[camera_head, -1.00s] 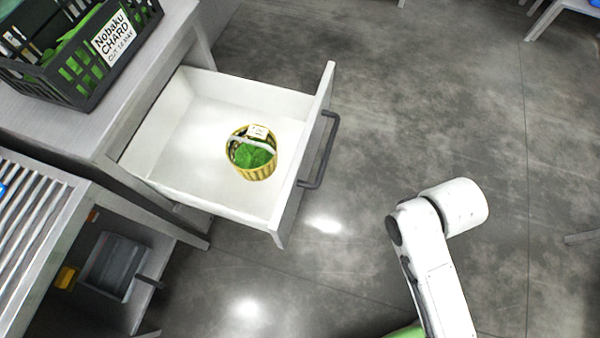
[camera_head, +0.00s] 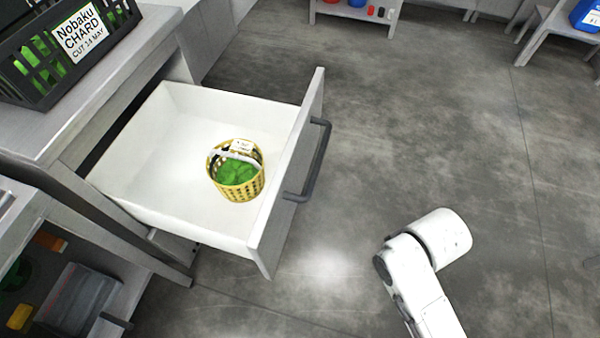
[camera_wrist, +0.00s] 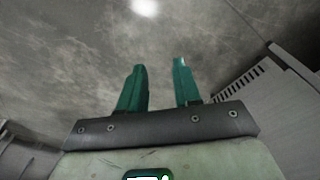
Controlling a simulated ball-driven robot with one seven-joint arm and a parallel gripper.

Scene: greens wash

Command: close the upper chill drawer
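The upper chill drawer (camera_head: 185,218) is pulled well out of the grey counter in the head view. It is white inside, with a grey front and a dark bar handle (camera_head: 314,162). A yellow basket (camera_head: 238,190) with green leaves and a white tag stands inside, towards the drawer front. My gripper (camera_wrist: 160,85) shows in the wrist view as two green fingers, parted with nothing between them. Bare floor lies beyond the fingers. In the head view only my white arm shows, to the right of the drawer and apart from it; the gripper is out of that view.
A dark crate (camera_head: 60,50) labelled Nobaku chard stands on the counter above the drawer. A lower shelf at bottom left holds a grey bin (camera_head: 76,300). Floor (camera_head: 440,130) right of the drawer is clear. Small tables stand at the far top right.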

